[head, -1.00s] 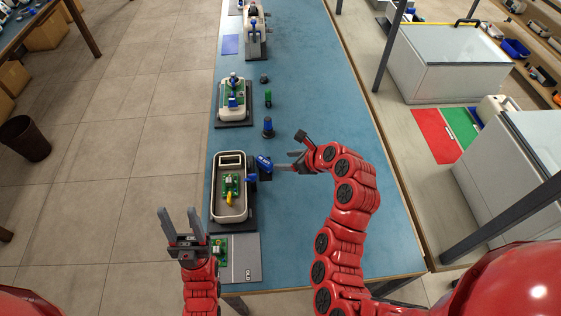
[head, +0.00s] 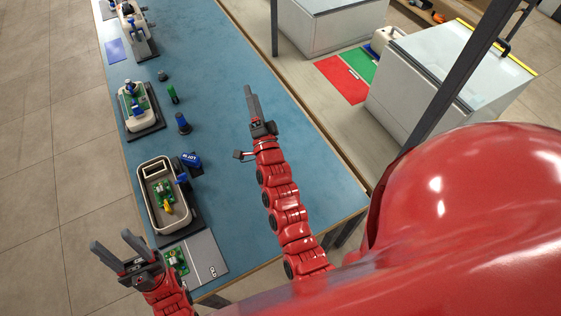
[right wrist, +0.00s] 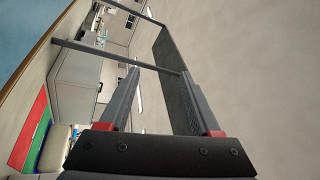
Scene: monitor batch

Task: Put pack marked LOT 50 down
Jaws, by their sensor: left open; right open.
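A small blue pack (head: 190,160) with white lettering, too small to read surely, is on the blue table next to the upper right corner of a pale open tray-like housing (head: 186,224). I cannot make out a LOT 50 mark. My right gripper (head: 251,92) is over the table, apart from the pack and up and right of it. In the right wrist view its two fingers (right wrist: 158,92) are apart with nothing between them. My left gripper (head: 111,244) is open and empty, left of the table's near end.
A green board with a yellow part (head: 167,209) lies inside the housing. A grey mat (head: 203,256) with another green board is in front. Blue and green pegs (head: 182,124) and another unit (head: 153,114) stand farther back. The table's right side is clear.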

